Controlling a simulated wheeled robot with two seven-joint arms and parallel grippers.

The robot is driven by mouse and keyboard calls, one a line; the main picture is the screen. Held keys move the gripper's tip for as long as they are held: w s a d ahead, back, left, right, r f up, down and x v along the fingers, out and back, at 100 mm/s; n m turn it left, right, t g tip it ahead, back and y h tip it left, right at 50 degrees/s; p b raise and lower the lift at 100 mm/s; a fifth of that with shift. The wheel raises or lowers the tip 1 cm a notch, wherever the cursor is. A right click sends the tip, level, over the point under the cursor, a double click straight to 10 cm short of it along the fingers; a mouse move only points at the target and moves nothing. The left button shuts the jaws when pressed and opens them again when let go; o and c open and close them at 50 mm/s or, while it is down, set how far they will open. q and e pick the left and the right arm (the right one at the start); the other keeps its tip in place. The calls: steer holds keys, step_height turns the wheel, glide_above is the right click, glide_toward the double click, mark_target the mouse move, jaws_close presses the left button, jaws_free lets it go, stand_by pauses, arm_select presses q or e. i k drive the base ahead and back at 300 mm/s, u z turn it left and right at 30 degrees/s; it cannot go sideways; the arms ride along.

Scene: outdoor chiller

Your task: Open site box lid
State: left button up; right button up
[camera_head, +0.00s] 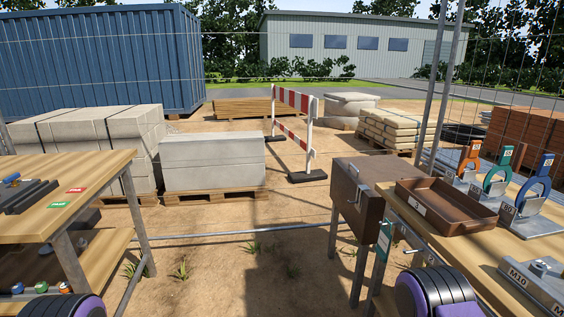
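A brown box on metal legs, which looks like the site box (357,203), stands right of centre beside the right-hand workbench. Its flat brown lid (372,170) appears shut. Small metal fittings, perhaps a latch and handle, show on its front face. Parts of my two arms, rounded black and purple, show at the bottom left and bottom right edges. Neither gripper's fingers are in view, and both arm parts are apart from the box.
The right workbench (462,250) holds a brown tray (450,222), orange, green and blue shackle-like pieces, and a metal block marked M10 (536,280). A left workbench (60,215) carries tools. A low metal rail (215,235) crosses ahead. Sandy ground between the benches is mostly clear.

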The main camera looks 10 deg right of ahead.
mark_target(365, 172)
steer(key=u, duration=0.2)
steer(key=i, duration=3.05)
steer(key=z, duration=1.55)
